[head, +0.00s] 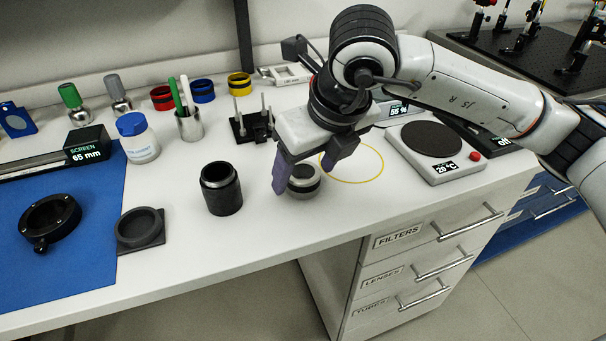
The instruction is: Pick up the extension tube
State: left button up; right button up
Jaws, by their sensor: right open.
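A black tube (221,190) with a narrower threaded top stands upright on the white bench near its front edge. A short round piece with dark and silver bands (305,181) stands to its right. I cannot tell for certain which of the two is the extension tube; the taller black one looks most like it. My right gripper (304,178) is open, pointing down, with its purple fingers on either side of the short banded piece in the picture. I cannot tell whether they touch it. The black tube is clear of the fingers. My left gripper is out of view.
A square black holder (140,229) and a black ring mount (50,220) lie to the left. A white jar (138,138) and pen cup (188,126) stand behind. A hot plate (432,141) and yellow circle (378,170) are right. The bench's front edge is close.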

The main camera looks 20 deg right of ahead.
aim_at(306, 174)
jog(key=shift+f, duration=0.15)
jog(key=shift+c, duration=0.2)
jog(key=c, duration=1.1)
notch_tip(306, 174, up, 10)
